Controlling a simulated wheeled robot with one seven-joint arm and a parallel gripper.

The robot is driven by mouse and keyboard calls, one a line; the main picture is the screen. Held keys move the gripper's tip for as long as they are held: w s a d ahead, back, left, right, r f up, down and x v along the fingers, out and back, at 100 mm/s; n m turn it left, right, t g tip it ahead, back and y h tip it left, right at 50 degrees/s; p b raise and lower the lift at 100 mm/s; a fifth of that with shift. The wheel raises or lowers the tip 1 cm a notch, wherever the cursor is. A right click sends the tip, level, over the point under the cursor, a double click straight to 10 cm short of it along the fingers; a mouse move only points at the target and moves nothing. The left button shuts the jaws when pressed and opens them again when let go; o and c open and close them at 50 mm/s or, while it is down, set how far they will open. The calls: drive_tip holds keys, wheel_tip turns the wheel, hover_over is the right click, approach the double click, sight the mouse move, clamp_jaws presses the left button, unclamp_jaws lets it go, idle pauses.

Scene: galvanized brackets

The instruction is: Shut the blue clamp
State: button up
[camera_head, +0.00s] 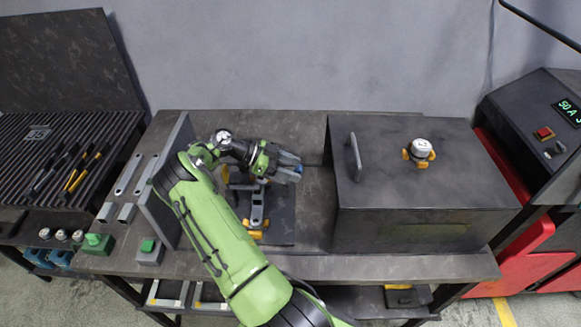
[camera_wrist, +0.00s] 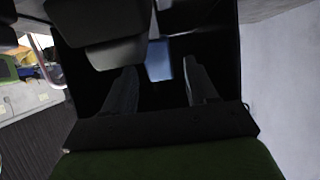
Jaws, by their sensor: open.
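The blue part of the clamp (camera_head: 298,169) shows as a small tip at the right end of my gripper (camera_head: 286,164) in the head view. In the wrist view the blue piece (camera_wrist: 158,60) appears just beyond and between the two fingers of my gripper (camera_wrist: 160,85). The fingers are apart and nothing is seen held between them; whether they touch the blue piece I cannot tell. The rest of the clamp is hidden by my gripper or in shadow. A grey bracket (camera_head: 257,205) with yellow pieces stands on a dark plate below my gripper.
A grey upright plate (camera_head: 163,200) stands left of my gripper. A large dark box (camera_head: 420,195) with a handle and a round knob stands to the right. A green button box (camera_head: 150,247) sits at the bench's front. Some bench top (camera_head: 315,240) is free between bracket and box.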

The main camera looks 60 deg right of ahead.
drive_tip(key=shift+r, duration=0.15)
